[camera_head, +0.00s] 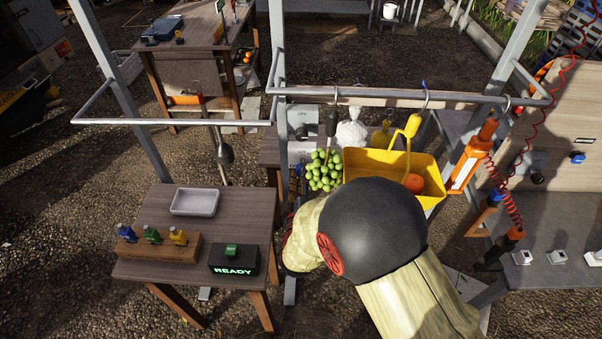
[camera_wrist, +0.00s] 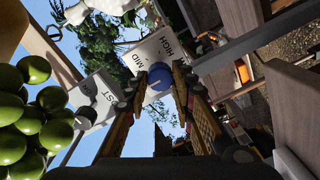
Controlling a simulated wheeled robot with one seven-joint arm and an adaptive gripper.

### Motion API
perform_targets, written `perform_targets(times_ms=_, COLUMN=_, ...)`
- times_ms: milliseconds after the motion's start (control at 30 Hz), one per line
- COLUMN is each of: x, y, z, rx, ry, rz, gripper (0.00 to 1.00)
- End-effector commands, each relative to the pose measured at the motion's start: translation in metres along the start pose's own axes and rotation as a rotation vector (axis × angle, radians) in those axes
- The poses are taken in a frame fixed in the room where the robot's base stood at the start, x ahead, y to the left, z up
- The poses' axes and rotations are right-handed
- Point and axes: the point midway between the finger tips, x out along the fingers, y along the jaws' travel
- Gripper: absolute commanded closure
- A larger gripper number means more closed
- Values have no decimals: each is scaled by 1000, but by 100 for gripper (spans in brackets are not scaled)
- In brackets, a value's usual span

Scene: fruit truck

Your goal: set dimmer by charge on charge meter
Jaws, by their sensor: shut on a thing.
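My gripper (camera_wrist: 162,86) is shut on a blue round knob (camera_wrist: 158,76) in the wrist view. The knob has a pale pointer mark. In the head view my arm hides most of the gripper and the blue knob. I cannot pick out a charge meter for certain; a black block (camera_head: 234,262) shows READY in green.
Green grapes (camera_head: 324,172) hang close to my gripper, and also fill the left of the wrist view (camera_wrist: 30,110). A yellow bin (camera_head: 372,160) with an orange stands behind my arm. A metal rail (camera_head: 400,97) crosses above. The left table holds a white tray (camera_head: 195,213) and small bottles.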

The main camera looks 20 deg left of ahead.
Motion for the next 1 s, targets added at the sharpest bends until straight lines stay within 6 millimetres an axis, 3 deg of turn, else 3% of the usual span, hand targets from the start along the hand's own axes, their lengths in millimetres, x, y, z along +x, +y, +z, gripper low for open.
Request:
perform_targets(times_ms=533, x=0, y=0, z=-1, rx=-24, ry=2, rz=0, gripper=100)
perform_targets(times_ms=567, x=0, y=0, z=-1, rx=-24, ry=2, rz=0, gripper=74)
perform_targets(times_ms=867, x=0, y=0, z=-1, rx=-24, ry=1, rz=0, gripper=57)
perform_targets(times_ms=1000, x=0, y=0, z=0, rx=-24, ry=0, rz=0, gripper=57)
